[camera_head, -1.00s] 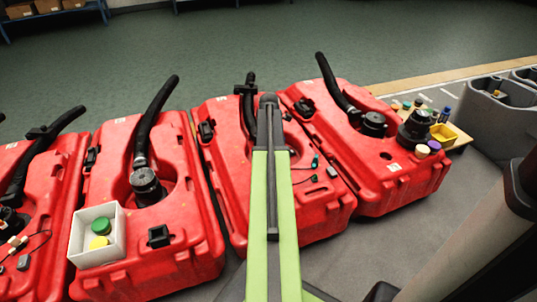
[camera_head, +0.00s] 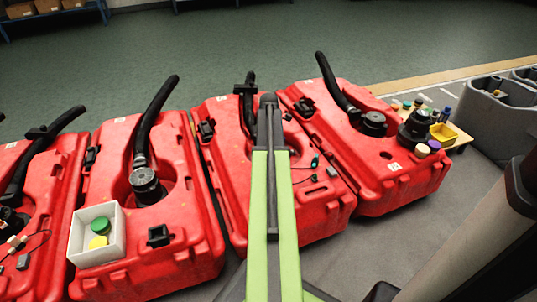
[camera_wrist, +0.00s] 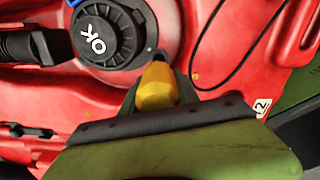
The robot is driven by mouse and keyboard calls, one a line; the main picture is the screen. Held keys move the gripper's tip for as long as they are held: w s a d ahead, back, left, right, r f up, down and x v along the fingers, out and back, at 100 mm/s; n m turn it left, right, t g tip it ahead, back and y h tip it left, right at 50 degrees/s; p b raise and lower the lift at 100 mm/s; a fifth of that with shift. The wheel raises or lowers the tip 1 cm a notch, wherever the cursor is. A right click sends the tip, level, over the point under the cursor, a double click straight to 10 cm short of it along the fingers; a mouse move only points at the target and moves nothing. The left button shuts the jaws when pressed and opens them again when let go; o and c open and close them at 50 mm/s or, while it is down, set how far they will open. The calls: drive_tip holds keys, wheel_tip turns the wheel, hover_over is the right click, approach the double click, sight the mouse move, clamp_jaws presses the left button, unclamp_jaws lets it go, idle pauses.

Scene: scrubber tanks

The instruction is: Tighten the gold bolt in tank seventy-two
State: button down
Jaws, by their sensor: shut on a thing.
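In the wrist view, my gripper (camera_wrist: 157,84) is shut on the gold bolt (camera_wrist: 155,90), a yellow-gold rounded piece. The bolt's tip is at the edge of a round black cap (camera_wrist: 110,32) marked "OK", on a red tank (camera_wrist: 50,88). A white label (camera_wrist: 262,107) on that tank shows a "2"; any other digit cannot be read. In the head view, my green arm reaches over a red tank (camera_head: 325,205), third from the left, and hides part of it. My gripper and the bolt cannot be made out there.
Other red tanks with black hoses stand on both sides, such as the right one (camera_head: 410,180). A white box (camera_head: 112,243) with green and yellow caps sits on the left neighbour. A yellow tray (camera_head: 447,133) and grey bins (camera_head: 480,125) are at right. A black cable (camera_wrist: 205,45) runs near the bolt.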

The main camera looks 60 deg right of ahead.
drive_tip(key=shift+r, duration=0.1)
idle(0.3)
wheel_tip(320, 180, up, 5)
drive_tip(key=p, duration=0.5)
